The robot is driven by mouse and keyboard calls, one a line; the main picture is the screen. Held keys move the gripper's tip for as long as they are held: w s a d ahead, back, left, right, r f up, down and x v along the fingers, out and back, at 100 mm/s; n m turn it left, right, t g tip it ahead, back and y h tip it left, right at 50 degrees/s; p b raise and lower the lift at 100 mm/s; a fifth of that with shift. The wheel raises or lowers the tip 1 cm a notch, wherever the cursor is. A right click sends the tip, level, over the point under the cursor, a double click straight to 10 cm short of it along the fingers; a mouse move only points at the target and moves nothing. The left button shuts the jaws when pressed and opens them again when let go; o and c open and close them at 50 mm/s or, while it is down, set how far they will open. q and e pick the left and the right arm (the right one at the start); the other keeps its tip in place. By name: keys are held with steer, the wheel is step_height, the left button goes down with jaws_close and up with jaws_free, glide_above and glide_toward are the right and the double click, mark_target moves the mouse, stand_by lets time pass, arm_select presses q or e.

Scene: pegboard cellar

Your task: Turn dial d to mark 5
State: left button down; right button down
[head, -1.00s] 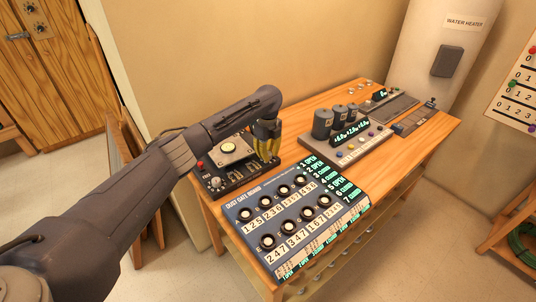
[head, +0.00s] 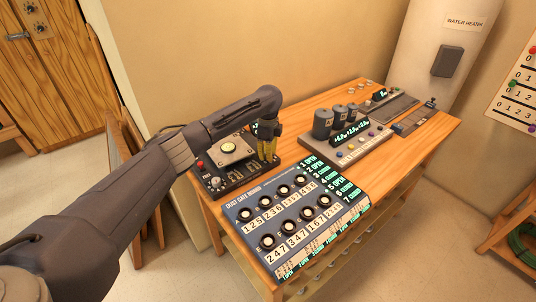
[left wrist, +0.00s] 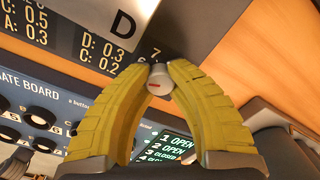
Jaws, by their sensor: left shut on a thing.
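Dial d (left wrist: 160,78) is a small grey knob with a red line on it, in the left wrist view. A large letter D and a printed 7 show beside it. My left gripper (head: 268,158) has yellow fingers and is shut on the dial, one finger on each side. In the head view the gripper is at the right end of a small black panel (head: 216,184) with a yellow-green round button (head: 228,147); the dial cannot be made out there. Most of the dial's scale is hidden. My right gripper is not in view.
The dust gate board (head: 240,208), with several black knobs and green readouts, lies in front on the wooden table (head: 283,118). A grey device (head: 350,157) with several dark cylinders stands to the right. A water heater (head: 430,60) stands behind.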

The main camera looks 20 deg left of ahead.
arm_select(q)
steer(key=shift+n, duration=1.1)
steer(key=c, duration=1.1)
jaws_free()
step_height(320, 180, up, 12)
